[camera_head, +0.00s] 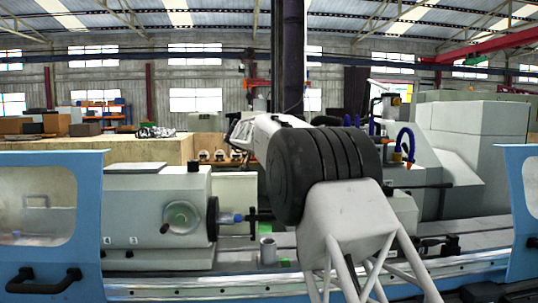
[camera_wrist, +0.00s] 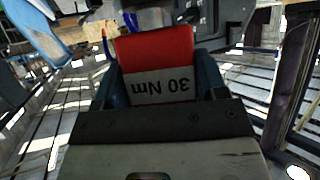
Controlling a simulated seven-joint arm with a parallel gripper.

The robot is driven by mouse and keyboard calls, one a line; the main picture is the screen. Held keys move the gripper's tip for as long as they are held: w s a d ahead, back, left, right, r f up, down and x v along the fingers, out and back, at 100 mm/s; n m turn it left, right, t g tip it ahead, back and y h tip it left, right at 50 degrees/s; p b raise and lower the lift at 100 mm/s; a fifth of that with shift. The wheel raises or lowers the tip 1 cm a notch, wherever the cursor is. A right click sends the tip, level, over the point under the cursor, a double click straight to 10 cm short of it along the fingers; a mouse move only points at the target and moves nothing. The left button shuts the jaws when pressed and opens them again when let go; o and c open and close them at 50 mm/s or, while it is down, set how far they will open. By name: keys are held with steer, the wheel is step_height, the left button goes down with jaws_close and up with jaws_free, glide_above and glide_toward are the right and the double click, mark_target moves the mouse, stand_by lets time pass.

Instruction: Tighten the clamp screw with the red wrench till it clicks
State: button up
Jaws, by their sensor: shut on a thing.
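The red wrench (camera_wrist: 155,48) shows in the wrist view as a red block with a pale "30 Nm" label, upside down in the picture. My gripper (camera_wrist: 160,78) is shut on it, with one dark finger at each side. The far end of the wrench is hidden. In the head view, my arm's bulky black and grey links fill the middle and hide the gripper and wrench. A small black clamp-like part (camera_head: 257,216) sits right of the grinder's workhead (camera_head: 158,214). I cannot make out the clamp screw itself in either view.
A small grey cup (camera_head: 267,250) stands on the machine table below the clamp-like part. Blue guards with windows stand at the left (camera_head: 50,215) and right (camera_head: 522,200). The grinder's blue hose (camera_head: 405,143) and white housing (camera_head: 470,150) are behind my arm.

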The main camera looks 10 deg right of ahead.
steer(key=shift+s+d+f+n+t+y, duration=0.3)
steer(key=shift+s+n+t+y, duration=0.15)
steer(key=shift+s+n, duration=0.1)
steer(key=shift+s+d+f+n+t+y, duration=0.15)
steer(key=shift+s+d+n+t+y, duration=0.15)
steer(key=shift+s+n+t, duration=0.2)
steer(key=s+d+f+n+t+y, duration=0.2)
steer(key=s+f+n+y, duration=0.2)
steer(key=s+f, duration=0.7)
steer(key=s+d+f+n+t+y, duration=0.15)
steer(key=s+f+n+y, duration=0.5)
steer(key=f, duration=0.95)
steer(key=w+a+r+n+y, duration=0.1)
steer(key=w+a+r, duration=0.3)
steer(key=a+r, duration=0.65)
steer(key=w+a+r, duration=0.2)
steer(key=w+r, duration=1)
steer(key=w, duration=0.4)
steer(key=shift+r+g, duration=0.3)
steer(key=shift+r, duration=0.05)
stand_by(0.6)
steer(key=shift+w+a, duration=0.1)
